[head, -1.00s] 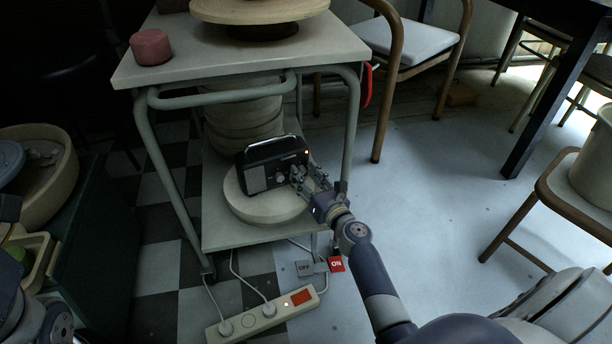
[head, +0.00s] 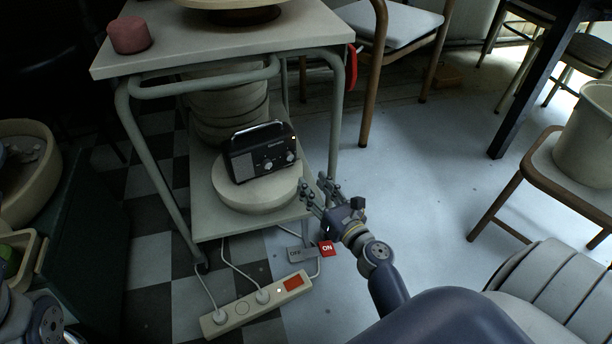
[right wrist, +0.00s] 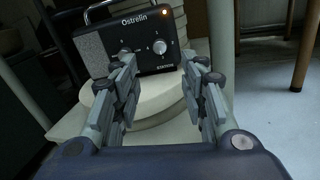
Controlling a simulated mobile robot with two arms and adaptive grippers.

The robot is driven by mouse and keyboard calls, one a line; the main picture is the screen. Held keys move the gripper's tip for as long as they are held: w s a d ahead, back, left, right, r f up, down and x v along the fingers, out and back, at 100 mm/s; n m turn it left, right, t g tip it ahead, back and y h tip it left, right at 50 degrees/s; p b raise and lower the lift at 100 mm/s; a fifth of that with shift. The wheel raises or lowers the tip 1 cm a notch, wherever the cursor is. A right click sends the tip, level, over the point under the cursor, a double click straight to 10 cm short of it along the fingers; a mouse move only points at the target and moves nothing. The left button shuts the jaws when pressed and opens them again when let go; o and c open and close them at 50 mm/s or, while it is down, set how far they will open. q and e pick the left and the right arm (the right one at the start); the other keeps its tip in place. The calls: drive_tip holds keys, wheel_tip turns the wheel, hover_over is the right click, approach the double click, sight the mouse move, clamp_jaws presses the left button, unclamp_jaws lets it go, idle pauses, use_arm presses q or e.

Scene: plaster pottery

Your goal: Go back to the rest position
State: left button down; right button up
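My right gripper (head: 318,192) is open and empty in the head view, to the right of and a little below the radio, just off the right edge of the trolley's lower shelf. In the right wrist view its two fingers (right wrist: 163,88) stand apart with nothing between them. The black radio (head: 262,152) stands upright on a round plaster disc (head: 245,196) with its orange light lit; it also shows beyond the fingers in the right wrist view (right wrist: 112,40). At the left edge only a part of my left arm shows; its gripper is out of view.
The trolley's lower shelf (head: 215,228) and leg (head: 338,125) are close to my right gripper. A power strip (head: 238,318) with cables and ON/OFF tags (head: 327,248) lies below. A chair with a bucket (head: 590,125) stands at right. Pale floor (head: 420,185) between is clear.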

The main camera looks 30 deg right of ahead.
drive_tip(key=shift+s, duration=0.55)
